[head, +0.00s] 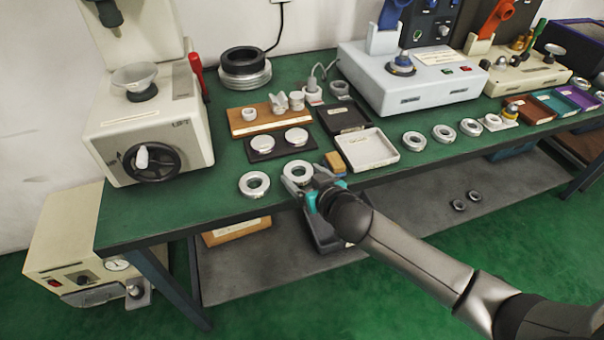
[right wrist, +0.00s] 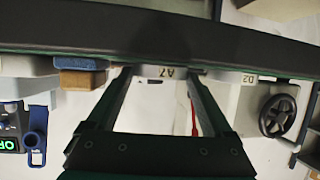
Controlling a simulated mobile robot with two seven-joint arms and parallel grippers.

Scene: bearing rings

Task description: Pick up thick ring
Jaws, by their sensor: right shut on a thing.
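A silver ring marked A7 (head: 297,171) is at the front edge of the green table in the head view. My right gripper (head: 297,185) reaches in from the front and is shut on it. In the right wrist view, turned upside down, the ring (right wrist: 165,71) sits between the two fingertips (right wrist: 157,78). I cannot tell whether it is clear of the tabletop. A second silver ring marked D2 (head: 254,184) lies just left of it and also shows in the right wrist view (right wrist: 238,77). Several similar rings, one of them here (head: 414,141), lie farther right. My left gripper is not in view.
A wood-and-blue block (head: 336,161) and a white tray (head: 367,150) stand close right of the gripper. A dark plate with two shiny discs (head: 278,144) is behind. A press with a handwheel (head: 151,161) stands left. The table's front-left corner is clear.

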